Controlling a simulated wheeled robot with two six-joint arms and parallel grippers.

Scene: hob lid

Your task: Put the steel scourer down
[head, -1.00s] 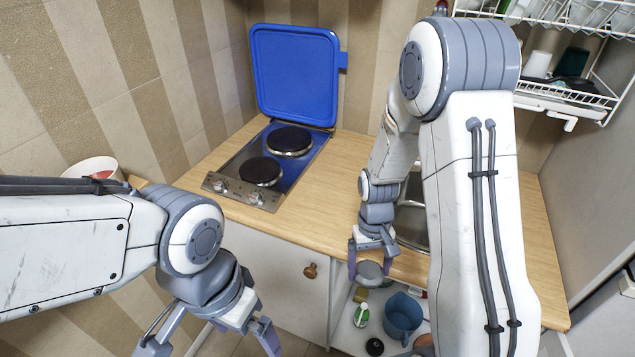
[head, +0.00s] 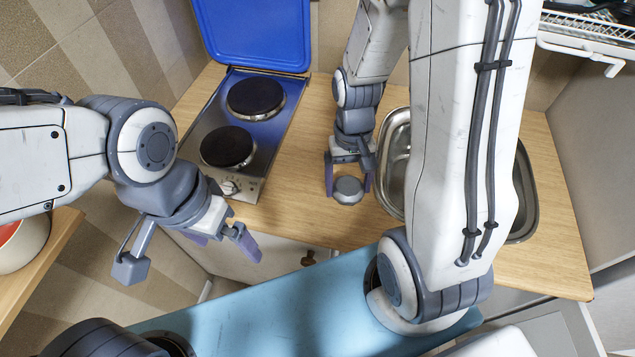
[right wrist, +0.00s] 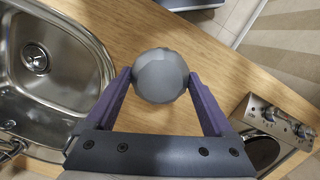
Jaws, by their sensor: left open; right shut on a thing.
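The steel scourer (head: 348,190) is a small grey faceted lump. My right gripper (head: 347,184) is shut on it, one finger on each side. In the right wrist view the scourer (right wrist: 160,75) sits between the tips of the right gripper (right wrist: 161,82), over the wooden worktop (right wrist: 215,62). I cannot tell whether it touches the wood. My left gripper (head: 190,262) is open and empty, in front of the worktop at the left.
The sink (head: 396,150) lies just right of the scourer. The hob (head: 240,125), its blue lid (head: 255,30) raised, is to the left. Bare worktop lies between them. A dish rack (head: 590,35) hangs at the upper right.

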